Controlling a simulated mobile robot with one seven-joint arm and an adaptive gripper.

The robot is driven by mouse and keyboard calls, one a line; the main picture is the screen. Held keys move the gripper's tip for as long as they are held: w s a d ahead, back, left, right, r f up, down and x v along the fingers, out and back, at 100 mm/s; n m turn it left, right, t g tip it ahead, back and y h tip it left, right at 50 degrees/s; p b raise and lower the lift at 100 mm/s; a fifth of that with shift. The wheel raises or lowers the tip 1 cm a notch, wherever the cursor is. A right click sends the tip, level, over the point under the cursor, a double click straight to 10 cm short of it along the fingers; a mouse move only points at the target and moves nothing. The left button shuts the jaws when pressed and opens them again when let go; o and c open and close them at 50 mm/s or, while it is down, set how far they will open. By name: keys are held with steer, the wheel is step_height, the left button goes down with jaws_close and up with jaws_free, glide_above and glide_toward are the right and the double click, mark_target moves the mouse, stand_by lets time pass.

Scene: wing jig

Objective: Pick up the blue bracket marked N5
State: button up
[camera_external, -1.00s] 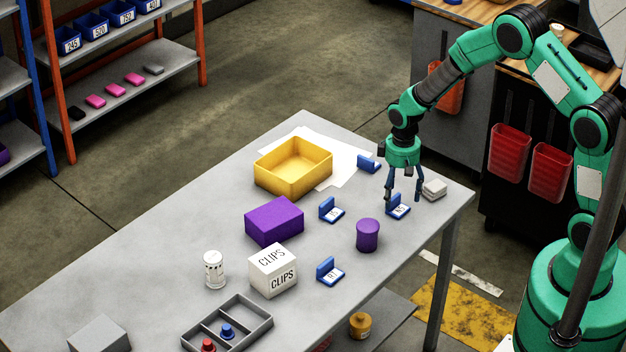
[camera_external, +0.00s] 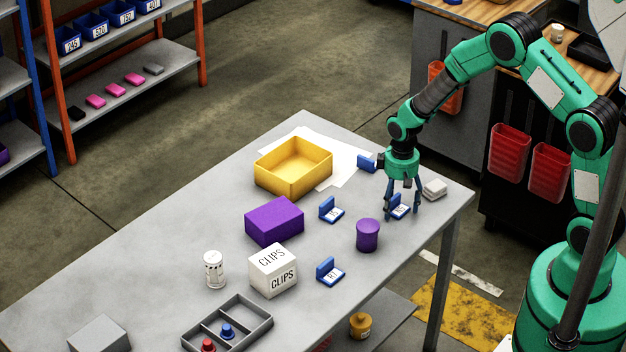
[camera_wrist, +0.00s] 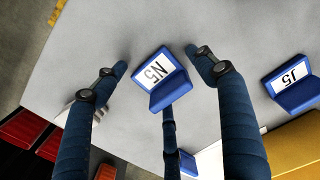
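The blue bracket marked N5 (camera_wrist: 172,88) lies in the middle of the wrist view, its white label facing up. In the external view the N5 bracket (camera_external: 401,209) sits on the table near its right end, partly hidden by my fingers. My gripper (camera_external: 402,214) is directly over it, fingers pointing down. In the wrist view my gripper (camera_wrist: 157,63) is open, with a finger on each side of the bracket and a third finger at its lower edge. Gaps show at both sides; I cannot tell whether the third finger touches it.
The blue bracket marked J5 (camera_wrist: 291,84) lies to the right in the wrist view. Another blue bracket (camera_external: 366,163), white blocks (camera_external: 434,189), a purple cylinder (camera_external: 367,235) and a yellow bin (camera_external: 281,183) stand around on the grey table (camera_external: 145,260).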

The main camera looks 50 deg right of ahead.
mark_target(399, 209)
steer(key=c, duration=1.1)
steer(key=shift+r, duration=0.1)
steer(key=shift+r, duration=0.5)
steer(key=r, duration=0.1)
steer(key=r+p, duration=0.1)
steer(key=shift+s+r, duration=0.3)
steer(key=shift+s, duration=0.05)
steer(key=s, duration=0.5)
steer(key=s+a+p, duration=0.1)
steer(key=s, duration=0.4)
steer(key=s+r+p, duration=0.1)
steer(key=s, duration=0.4)
steer(key=shift+s+a+r, duration=0.1)
steer(key=shift+s+a, duration=0.05)
steer(key=shift+a, duration=0.05)
